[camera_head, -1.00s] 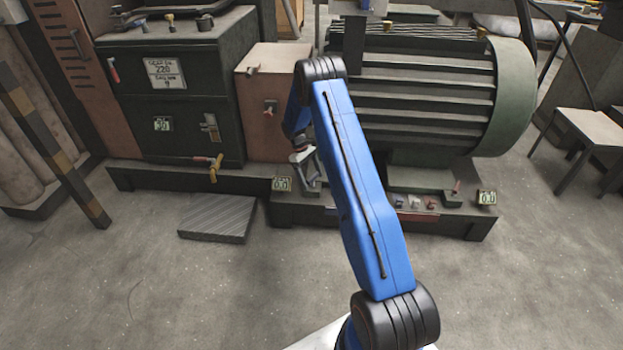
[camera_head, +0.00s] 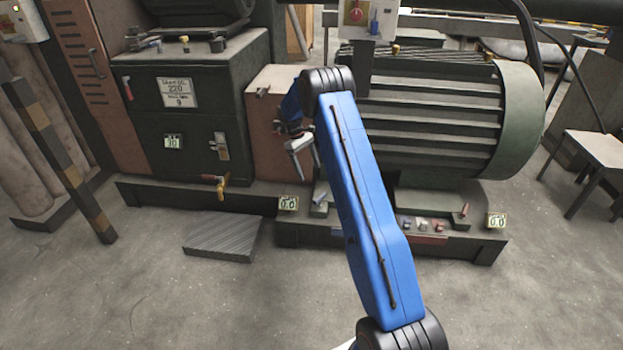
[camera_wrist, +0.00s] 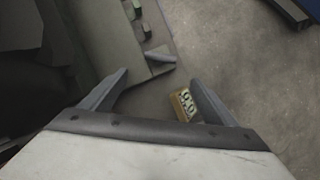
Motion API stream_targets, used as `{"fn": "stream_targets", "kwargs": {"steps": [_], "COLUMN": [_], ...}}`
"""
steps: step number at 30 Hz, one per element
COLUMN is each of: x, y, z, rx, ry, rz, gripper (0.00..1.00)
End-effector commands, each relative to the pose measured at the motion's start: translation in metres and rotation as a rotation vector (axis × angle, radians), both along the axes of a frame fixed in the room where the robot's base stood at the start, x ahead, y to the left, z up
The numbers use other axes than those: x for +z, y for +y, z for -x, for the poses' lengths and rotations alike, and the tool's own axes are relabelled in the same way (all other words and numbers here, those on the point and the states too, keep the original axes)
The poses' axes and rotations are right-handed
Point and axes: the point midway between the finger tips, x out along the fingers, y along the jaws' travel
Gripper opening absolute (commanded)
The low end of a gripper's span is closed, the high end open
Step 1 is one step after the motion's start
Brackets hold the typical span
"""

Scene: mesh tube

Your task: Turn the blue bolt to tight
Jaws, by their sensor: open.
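My gripper (camera_head: 302,172) is open and empty in the head view, in front of the reddish box and left of the motor. Its two fingers, spread apart (camera_wrist: 160,78), show in the wrist view above the corner of the motor's base. A small grey-blue lever-like piece (camera_wrist: 160,53) lies near that corner, apart from the fingers; it also shows in the head view (camera_head: 320,198). A lit number display (camera_wrist: 185,105) is beside the right finger. I cannot make out a clearly blue bolt; several small parts on the motor base, one pale bluish (camera_head: 407,222), are too small to tell.
The green finned motor (camera_head: 430,115) stands right of my arm. A dark green cabinet (camera_head: 190,110) with a yellow tap (camera_head: 218,183) stands left. A control box (camera_head: 370,22) has red and blue knobs. A ribbed plate (camera_head: 222,238) lies on open floor.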

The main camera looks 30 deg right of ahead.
Motion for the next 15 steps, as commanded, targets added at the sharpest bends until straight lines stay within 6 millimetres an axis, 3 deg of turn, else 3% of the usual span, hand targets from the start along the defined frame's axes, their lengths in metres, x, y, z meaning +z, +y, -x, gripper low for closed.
{"fn": "stream_targets", "kwargs": {"steps": [6, 15], "x": [0.015, 0.016], "y": [0.003, 0.003], "z": [-0.006, -0.006], "rx": [0.000, 0.001], "ry": [0.000, 0.000], "rz": [0.000, 0.000], "gripper": [0.81, 0.81]}}
